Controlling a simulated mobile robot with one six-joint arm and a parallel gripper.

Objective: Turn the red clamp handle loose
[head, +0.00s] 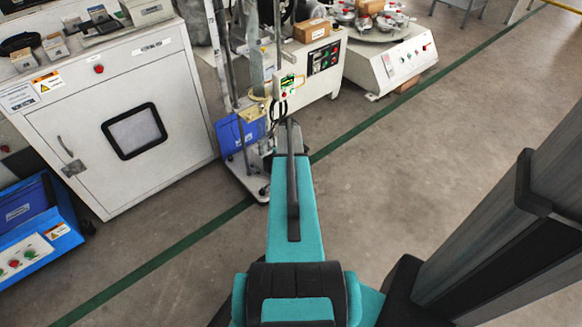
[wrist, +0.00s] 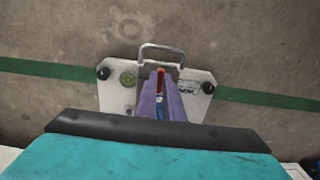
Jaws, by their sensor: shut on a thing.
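The red clamp handle (wrist: 161,71) shows as a small red piece in the middle of the wrist view, at the tips of my purple fingers. My gripper (wrist: 161,78) is shut on it, with a finger on each side. Most of the handle and the clamp is hidden by the fingers. A blue part shows between the fingers lower down. In the head view my arm reaches to the test stand (head: 222,60), and I cannot make out the handle or the fingertips there.
The stand's pale base plate (wrist: 118,95) has black knobs and a metal loop handle (wrist: 162,47). In the head view, a white cabinet (head: 85,130) stands left and a white tile machine (head: 405,60) behind right. Floor on the right is clear.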

